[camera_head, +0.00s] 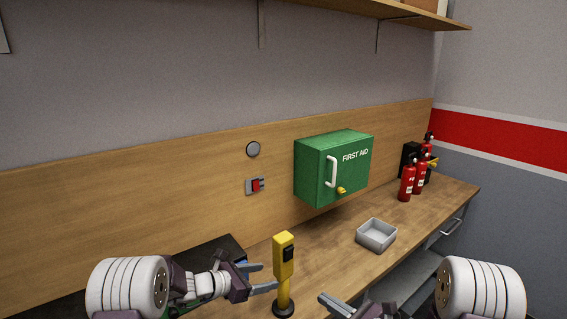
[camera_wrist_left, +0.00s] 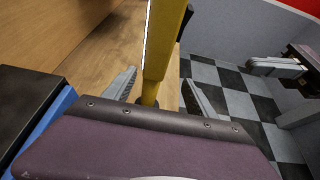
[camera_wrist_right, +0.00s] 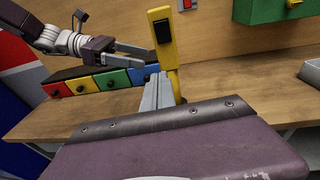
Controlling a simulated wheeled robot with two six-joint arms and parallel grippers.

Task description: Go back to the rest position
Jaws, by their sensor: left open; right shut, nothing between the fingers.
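My left gripper (camera_head: 262,278) is open just left of a yellow post (camera_head: 284,262) with a black switch on its face. In the left wrist view the post (camera_wrist_left: 160,45) shows between the two spread fingers (camera_wrist_left: 155,94); I cannot tell whether they touch it. My right gripper (camera_head: 336,305) is low at the bottom of the head view, right of the post. In the right wrist view its fingers (camera_wrist_right: 158,92) are closed together and empty, in front of the post (camera_wrist_right: 163,42). The left gripper also shows there (camera_wrist_right: 130,52).
A green first aid box (camera_head: 330,168) hangs on the wooden backboard. A grey tray (camera_head: 376,235) and red fire extinguishers (camera_head: 407,182) stand on the bench (camera_head: 330,235) to the right. A box with coloured drawers (camera_wrist_right: 100,82) is at the left. A red switch (camera_head: 256,185) is on the backboard.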

